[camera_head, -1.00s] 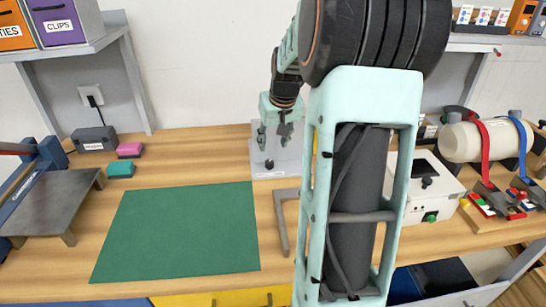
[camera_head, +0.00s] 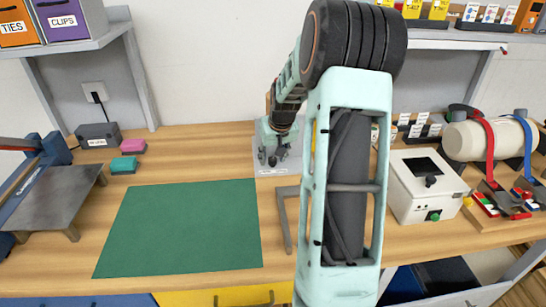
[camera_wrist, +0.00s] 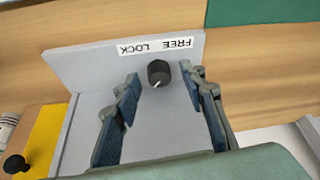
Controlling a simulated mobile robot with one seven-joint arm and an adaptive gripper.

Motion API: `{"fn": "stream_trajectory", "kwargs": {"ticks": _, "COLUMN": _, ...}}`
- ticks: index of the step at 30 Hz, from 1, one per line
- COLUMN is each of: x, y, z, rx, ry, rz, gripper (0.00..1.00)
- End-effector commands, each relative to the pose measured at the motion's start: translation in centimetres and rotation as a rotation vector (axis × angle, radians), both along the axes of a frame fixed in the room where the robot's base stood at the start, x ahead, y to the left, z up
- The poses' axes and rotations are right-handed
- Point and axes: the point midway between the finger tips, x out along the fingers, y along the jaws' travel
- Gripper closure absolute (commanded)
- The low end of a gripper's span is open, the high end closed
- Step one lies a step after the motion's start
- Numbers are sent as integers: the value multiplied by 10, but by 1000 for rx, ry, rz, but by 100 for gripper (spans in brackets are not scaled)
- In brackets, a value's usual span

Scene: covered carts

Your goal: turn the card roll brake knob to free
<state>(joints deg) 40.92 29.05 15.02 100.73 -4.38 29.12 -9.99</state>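The card roll brake knob (camera_wrist: 159,72) is a round black knob on a grey panel (camera_wrist: 90,60). Its white pointer line is at the knob's lower-left edge in the wrist view. A white label (camera_wrist: 155,47) beside it reads FREE and LOCK upside down, with LOCK left and FREE right. My gripper (camera_wrist: 164,90) is open, with one blue-padded finger on each side of the knob and gaps to both.
A green mat (camera_head: 180,230) lies left of the unit. A grey bracket (camera_head: 284,218) stands in front of it. A white box with a screen (camera_head: 408,195) is to the right. In the wrist view another black knob (camera_wrist: 14,164) is at lower left.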

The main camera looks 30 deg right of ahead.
Motion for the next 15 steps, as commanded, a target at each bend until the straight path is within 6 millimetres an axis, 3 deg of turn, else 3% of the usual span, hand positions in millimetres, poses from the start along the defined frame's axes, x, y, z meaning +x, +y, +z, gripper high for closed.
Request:
{"fn": "stream_trajectory", "kwargs": {"ticks": 2, "x": 0, "y": 0, "z": 0, "rx": 0, "ry": 0, "rz": 0, "gripper": 68}}
{"fn": "stream_trajectory", "kwargs": {"ticks": 10, "x": 0, "y": 0, "z": 0, "rx": 0, "ry": 0, "rz": 0, "gripper": 98}}
{"fn": "stream_trajectory", "kwargs": {"ticks": 15, "x": -1, "y": 0, "z": 1, "rx": 0, "ry": 1, "rz": 8, "gripper": 100}}
